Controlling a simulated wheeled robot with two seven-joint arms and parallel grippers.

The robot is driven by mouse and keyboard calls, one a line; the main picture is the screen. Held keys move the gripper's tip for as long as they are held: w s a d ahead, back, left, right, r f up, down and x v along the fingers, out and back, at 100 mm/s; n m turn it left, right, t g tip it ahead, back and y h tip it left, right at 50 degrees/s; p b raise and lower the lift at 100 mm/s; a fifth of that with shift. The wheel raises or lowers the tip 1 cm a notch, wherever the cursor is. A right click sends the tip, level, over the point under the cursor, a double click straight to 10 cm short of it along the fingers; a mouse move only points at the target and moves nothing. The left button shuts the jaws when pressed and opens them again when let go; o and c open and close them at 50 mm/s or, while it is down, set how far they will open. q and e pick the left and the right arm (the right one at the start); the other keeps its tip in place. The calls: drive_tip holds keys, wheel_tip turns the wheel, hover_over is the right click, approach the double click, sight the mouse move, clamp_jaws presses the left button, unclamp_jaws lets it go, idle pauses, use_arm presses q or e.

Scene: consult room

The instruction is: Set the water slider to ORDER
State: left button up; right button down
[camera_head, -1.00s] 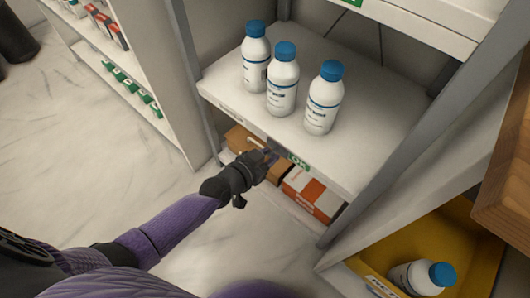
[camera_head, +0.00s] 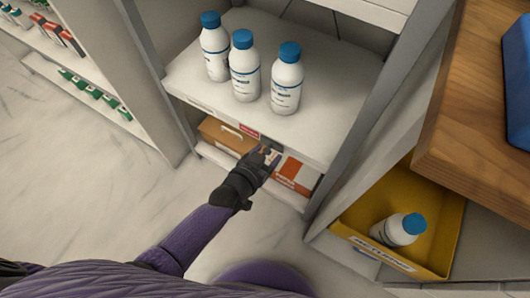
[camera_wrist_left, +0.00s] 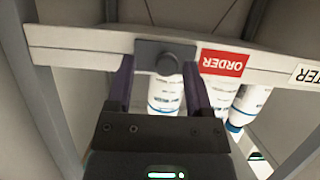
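The water slider (camera_wrist_left: 165,57) is a dark grey plate with a round knob on the front edge of the white shelf (camera_head: 225,115). The wrist view is upside down to the labels. A red ORDER label (camera_wrist_left: 222,62) is exposed beside the slider, and it also shows in the head view (camera_head: 248,131) left of my gripper. No green OK label shows. My left gripper (camera_head: 270,152) is at the slider, its fingers (camera_wrist_left: 158,65) apart on either side of the knob, which is nearer the right finger in the wrist view. Whether they touch is unclear. My right gripper is not in view.
Three white bottles with blue caps (camera_head: 245,70) stand on the shelf above. Cardboard boxes (camera_head: 225,135) lie below it. A yellow bin (camera_head: 450,225) holding a bottle (camera_head: 398,230) is at right, under a wooden top (camera_head: 470,140). Open floor lies at left.

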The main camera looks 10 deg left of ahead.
use_arm(q)
drive_tip(key=shift+s+a+r, duration=0.15)
drive_tip(key=shift+r, duration=0.1)
drive_tip(key=p+v, duration=0.5)
drive_tip(key=v, duration=0.4)
drive_tip(key=shift+s+p, duration=0.25)
drive_tip(key=shift+p, duration=0.05)
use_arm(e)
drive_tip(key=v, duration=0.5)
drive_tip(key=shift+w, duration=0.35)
use_arm(q)
drive_tip(key=shift+f, duration=0.1)
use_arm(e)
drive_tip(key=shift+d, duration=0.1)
